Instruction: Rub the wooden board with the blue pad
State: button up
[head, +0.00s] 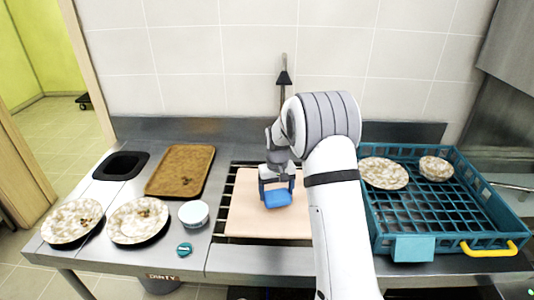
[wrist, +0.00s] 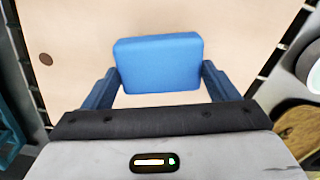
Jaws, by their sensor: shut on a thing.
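The light wooden board (head: 250,222) lies flat on the dark slatted rack at the middle of the counter. It also fills most of the wrist view (wrist: 70,60). The blue pad (head: 278,198) is between the two fingers of my gripper (head: 277,184), over the board. In the wrist view the pad (wrist: 158,62) sits between the dark blue fingers (wrist: 160,85), which are shut on it. I cannot tell whether the pad's underside touches the board. My arm hides the board's right side in the head view.
Left are a brown tray (head: 181,171), two speckled plates with food bits (head: 72,221) (head: 138,221), a white bowl (head: 193,214), a teal round item (head: 184,249) and a black-rimmed opening (head: 121,166). Right, a teal crate (head: 440,240) holds a plate (head: 384,173) and a bowl (head: 435,168).

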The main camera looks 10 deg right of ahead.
jog(key=shift+r+p, duration=1.3)
jog(key=shift+r, duration=1.4)
